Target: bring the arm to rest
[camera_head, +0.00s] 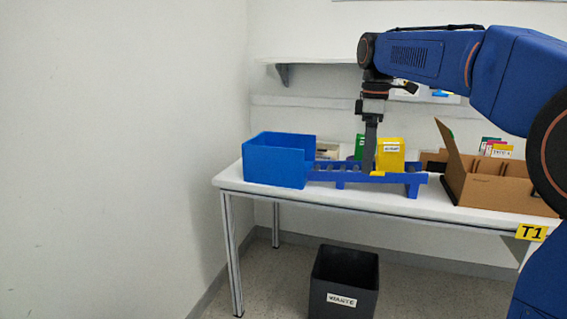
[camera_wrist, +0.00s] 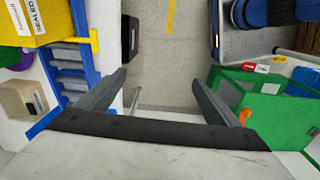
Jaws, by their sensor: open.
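My arm reaches in from the right in the head view, with the forearm level and the wrist bent downward. My gripper (camera_head: 369,170) points down in front of the blue roller rack (camera_head: 345,175) on the table, just left of a yellow box (camera_head: 390,152). Nothing is held. The head view shows the fingers side-on, so whether they touch the rack cannot be told.
A blue bin (camera_head: 275,160) stands left on the white table (camera_head: 330,197), a cardboard box (camera_head: 490,187) right. A black bin (camera_head: 343,285) is on the floor. The wrist view shows a green cabinet (camera_wrist: 270,110) with an orange handle (camera_wrist: 244,116). A wall shelf (camera_head: 315,60) is behind.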

